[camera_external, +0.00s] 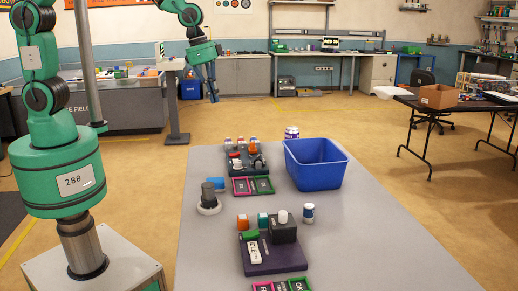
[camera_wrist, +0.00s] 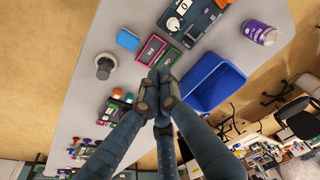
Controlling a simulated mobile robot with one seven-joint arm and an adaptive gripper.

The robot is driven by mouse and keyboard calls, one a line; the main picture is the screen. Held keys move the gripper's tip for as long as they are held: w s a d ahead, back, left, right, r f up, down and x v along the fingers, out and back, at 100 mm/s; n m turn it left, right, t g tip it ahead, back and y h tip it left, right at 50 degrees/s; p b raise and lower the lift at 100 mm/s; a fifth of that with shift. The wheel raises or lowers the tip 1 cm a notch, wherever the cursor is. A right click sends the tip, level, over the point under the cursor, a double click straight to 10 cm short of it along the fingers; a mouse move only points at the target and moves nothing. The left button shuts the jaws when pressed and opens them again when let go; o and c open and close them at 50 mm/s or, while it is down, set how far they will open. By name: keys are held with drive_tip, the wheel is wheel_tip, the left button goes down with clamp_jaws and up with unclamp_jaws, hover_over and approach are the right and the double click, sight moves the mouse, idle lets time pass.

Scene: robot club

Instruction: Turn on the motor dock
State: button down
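The near one is a dark purple base (camera_external: 275,257) with a black block, a white piece and a white tag. The far one is a dark unit (camera_external: 246,163) with several small parts on top. A dark blue-grey unit (camera_wrist: 194,18) with a white label reading "0" shows at the top of the wrist view.
A blue bin (camera_external: 315,164) stands right of the far unit, with a purple can (camera_external: 291,133) behind it. A grey knob on a white ring (camera_external: 208,198), a blue block (camera_external: 216,184) and pink and green framed cards (camera_external: 253,186) lie nearby. The table's right front is clear.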

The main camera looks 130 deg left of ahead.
drive_tip(key=n+g, duration=0.1)
drive_tip(key=n, duration=0.1)
hover_over(238, 154)
drive_tip(key=s+d, duration=0.2)
wheel_tip(238, 154, down, 12)
drive_tip(key=f, duration=0.1)
drive_tip(key=shift+w+a+r+p, duration=0.1)
drive_tip(key=shift+a+r+p, duration=0.15)
drive_tip(key=shift+p, duration=0.2)
drive_tip(key=f+b, duration=0.1)
drive_tip(key=f, duration=0.3)
drive_tip(key=w+a+f+b, duration=0.1)
drive_tip(key=f, duration=0.4)
drive_tip(key=f+b, duration=0.1)
drive_tip(key=f, duration=0.4)
drive_tip(key=shift+w+a, duration=0.2)
drive_tip(key=shift+w, duration=0.1)
drive_tip(key=shift+a+p, duration=0.1)
drive_tip(key=shift+p, duration=0.25)
